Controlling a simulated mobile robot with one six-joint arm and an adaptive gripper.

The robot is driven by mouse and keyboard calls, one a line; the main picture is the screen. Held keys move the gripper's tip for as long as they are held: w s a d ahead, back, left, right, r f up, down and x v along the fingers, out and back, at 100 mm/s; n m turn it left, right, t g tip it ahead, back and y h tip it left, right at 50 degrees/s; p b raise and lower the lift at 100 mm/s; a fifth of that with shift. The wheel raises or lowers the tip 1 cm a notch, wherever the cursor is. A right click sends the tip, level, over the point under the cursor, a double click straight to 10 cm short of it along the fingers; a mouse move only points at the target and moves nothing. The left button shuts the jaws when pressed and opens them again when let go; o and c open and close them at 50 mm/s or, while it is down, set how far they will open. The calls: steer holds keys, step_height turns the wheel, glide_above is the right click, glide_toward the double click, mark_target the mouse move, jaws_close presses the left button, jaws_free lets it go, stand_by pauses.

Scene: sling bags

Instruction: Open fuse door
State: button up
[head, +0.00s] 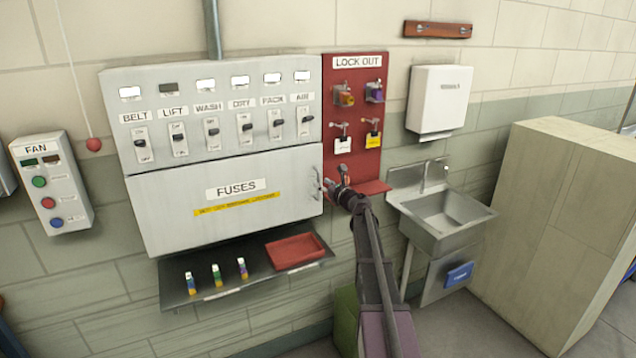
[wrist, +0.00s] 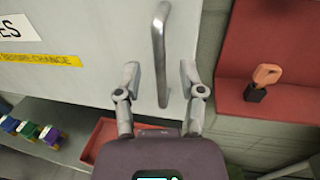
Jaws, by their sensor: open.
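The fuse door (head: 165,205) is a wide grey panel labelled FUSES, shut flat against the cabinet under the row of switches. Its handle (head: 318,184) is a vertical metal bar at the door's right edge. In the wrist view the handle (wrist: 160,50) runs down between my two fingers, with a gap on each side. My gripper (wrist: 160,78) is open and holds nothing. In the head view my gripper (head: 335,187) is just right of the handle. I cannot tell from these views how deep the fingertips reach around the bar.
The red LOCK OUT board (head: 357,108) and its ledge are close on the right, with an orange-headed item (wrist: 262,82) on the ledge. A dark shelf (head: 215,300) below the door holds several fuses and a red tray (head: 295,252). A sink (head: 447,215) stands farther right.

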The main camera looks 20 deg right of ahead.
steer(key=shift+x, duration=1.4)
jaws_close()
steer(key=shift+a, duration=0.1)
